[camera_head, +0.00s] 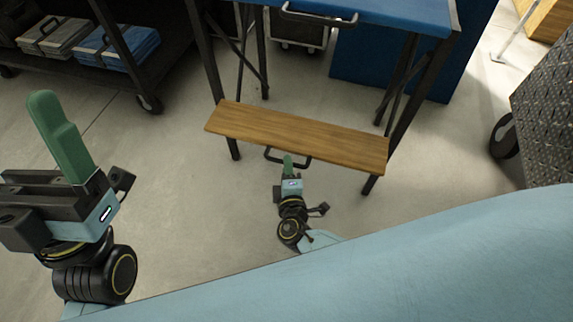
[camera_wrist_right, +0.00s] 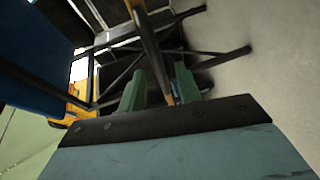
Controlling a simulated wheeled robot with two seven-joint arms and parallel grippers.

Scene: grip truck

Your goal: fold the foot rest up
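The foot rest (camera_head: 300,137) is a brown wooden board low between the front legs of a blue-topped stand, lying about level. A black handle (camera_head: 300,160) is on its near edge. My right gripper (camera_head: 287,163) is at this handle, its fingers pointing at the board. In the right wrist view, its two green fingers (camera_wrist_right: 160,92) stand apart, with the foot rest (camera_wrist_right: 150,48) seen nearly edge-on between and beyond them. Contact with the handle cannot be told. My left gripper (camera_head: 62,135) is raised at the left, away from the foot rest, holding nothing visible; its fingers overlap in view.
The blue top (camera_head: 395,14) of the stand has its own black handle (camera_head: 318,17). A dark cart (camera_head: 125,45) with folded cloths stands at the back left. A grey textured case (camera_head: 548,120) on wheels is at the right. The floor around the right gripper is clear.

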